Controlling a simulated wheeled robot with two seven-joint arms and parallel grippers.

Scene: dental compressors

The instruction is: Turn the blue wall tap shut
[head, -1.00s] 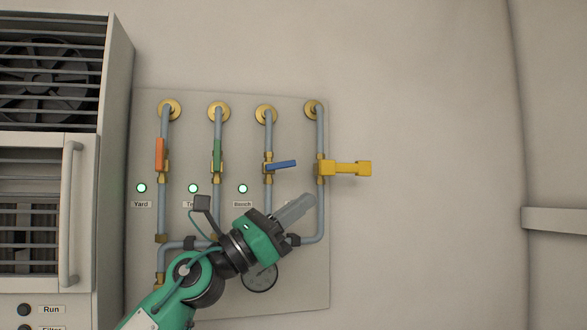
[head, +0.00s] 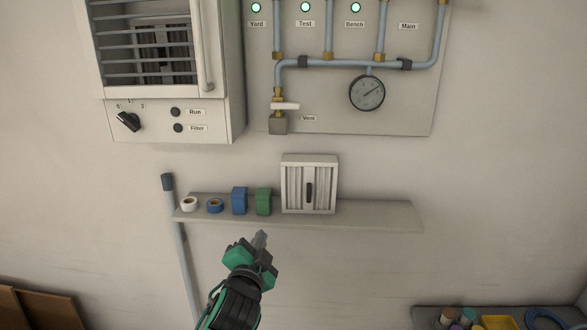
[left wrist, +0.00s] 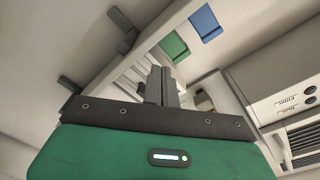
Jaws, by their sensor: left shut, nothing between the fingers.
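The blue wall tap is out of view above the head picture. The lower part of its pipe (head: 382,30) shows beside the "Bench" label (head: 355,24). My left gripper (head: 262,238) is shut and empty, pointing up just below the front of the wall shelf (head: 370,215) and well below the pipe panel. In the left wrist view its closed fingers (left wrist: 160,84) show with nothing between them. My right gripper is not in view.
The shelf holds tape rolls (head: 189,204), a blue box (head: 239,200), a green box (head: 263,202) and a small white cabinet (head: 310,183). A pressure gauge (head: 367,93) and a white-handled vent tap (head: 285,105) are on the panel (head: 410,115). A ventilation unit (head: 215,120) is at left.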

